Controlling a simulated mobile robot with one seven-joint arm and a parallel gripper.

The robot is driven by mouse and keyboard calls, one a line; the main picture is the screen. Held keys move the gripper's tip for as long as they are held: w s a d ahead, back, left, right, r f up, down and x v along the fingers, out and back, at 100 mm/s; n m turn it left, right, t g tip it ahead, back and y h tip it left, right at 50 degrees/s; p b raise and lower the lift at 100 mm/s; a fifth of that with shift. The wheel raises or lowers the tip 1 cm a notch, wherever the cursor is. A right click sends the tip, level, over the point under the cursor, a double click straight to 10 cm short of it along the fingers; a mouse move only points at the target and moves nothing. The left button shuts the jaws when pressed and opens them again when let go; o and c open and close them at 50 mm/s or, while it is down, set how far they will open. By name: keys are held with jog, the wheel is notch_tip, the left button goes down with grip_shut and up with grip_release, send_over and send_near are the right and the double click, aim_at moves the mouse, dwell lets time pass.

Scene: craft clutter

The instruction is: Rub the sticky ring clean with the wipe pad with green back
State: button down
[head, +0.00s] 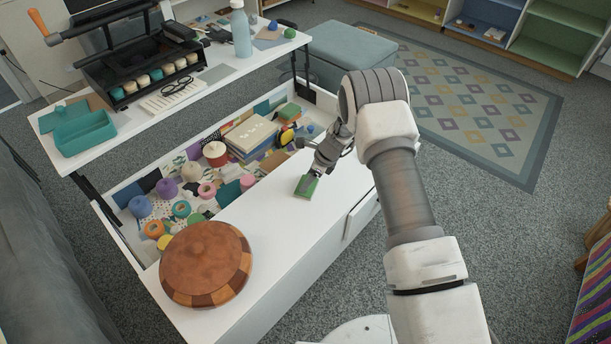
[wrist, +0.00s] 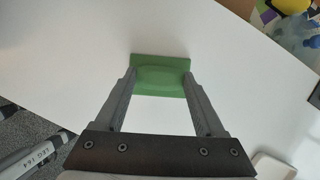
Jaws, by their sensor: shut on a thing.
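The wipe pad with green back (head: 306,186) is at the white tabletop, toward its right end. In the wrist view the green pad (wrist: 160,66) sits between the two grey fingers, its green side facing the camera. My gripper (head: 310,178) points down and is shut on the pad; it also shows in the wrist view (wrist: 160,80). I cannot tell whether the pad's underside touches the table. I see no sticky ring in either view; it may be hidden under the pad or too faint to see.
A round wooden box (head: 205,262) stands on the white top (head: 262,232) at the front left. Behind it is an open compartment with yarn, tape rolls and stacked books (head: 251,136). A raised shelf holds a teal tray (head: 86,134) and a bottle (head: 241,30). The white surface between box and pad is clear.

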aim_at(311, 190)
jog(key=shift+s+d+f, duration=0.15)
jog(key=shift+s+d+p, duration=0.3)
jog(key=shift+s+d, duration=0.65)
jog(key=shift+d, duration=0.1)
jog(key=shift+r, duration=0.2)
notch_tip(311, 190, up, 8)
jog(key=p, duration=0.5)
jog(key=shift+w+p, duration=0.15)
jog(key=shift+p, duration=0.25)
